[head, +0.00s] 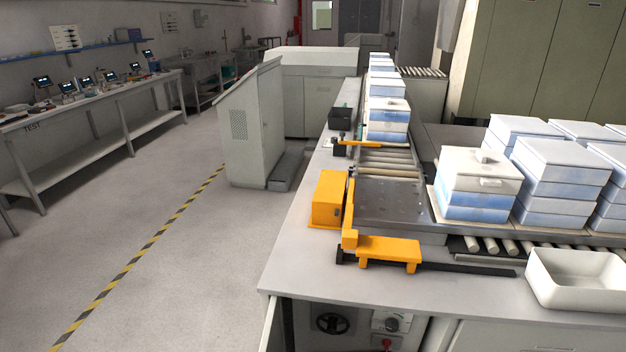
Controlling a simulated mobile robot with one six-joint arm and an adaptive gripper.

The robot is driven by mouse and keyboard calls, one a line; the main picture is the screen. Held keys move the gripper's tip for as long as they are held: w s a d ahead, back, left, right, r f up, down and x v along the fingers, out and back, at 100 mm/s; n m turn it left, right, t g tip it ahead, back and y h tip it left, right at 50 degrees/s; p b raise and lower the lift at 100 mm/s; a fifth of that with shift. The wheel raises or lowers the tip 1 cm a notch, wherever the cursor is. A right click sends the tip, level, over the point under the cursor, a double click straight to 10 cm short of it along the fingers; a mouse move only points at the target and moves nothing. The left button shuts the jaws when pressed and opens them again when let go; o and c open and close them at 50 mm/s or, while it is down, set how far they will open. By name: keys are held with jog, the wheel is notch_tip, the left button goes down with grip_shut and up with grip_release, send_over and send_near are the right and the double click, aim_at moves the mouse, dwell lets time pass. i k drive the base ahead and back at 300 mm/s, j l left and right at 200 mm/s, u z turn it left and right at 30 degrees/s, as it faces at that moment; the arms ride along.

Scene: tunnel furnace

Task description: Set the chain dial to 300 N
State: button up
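Under the front of the grey counter, a light control panel (378,321) carries a small dark dial or knob (391,324). It may be the chain dial, but no label or setting is readable at this size. A red button or knob (387,343) sits just below it at the bottom edge of the view. Left of the panel, a black handwheel (333,323) sits in the same recess. My gripper is not in view, so its state and its distance from the dial do not show.
The grey counter (310,262) overhangs the recess, and an open door (272,325) stands at its left. Above are an orange pusher (388,250), an orange box (327,200), stacked white-blue boxes (478,185) and a white bin (575,280). The floor (190,270) at left is clear.

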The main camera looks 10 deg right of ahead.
aim_at(393, 326)
jog(key=k+j, duration=0.2)
jog(key=k, duration=0.3)
jog(key=k+j, duration=0.2)
jog(key=k, duration=0.25)
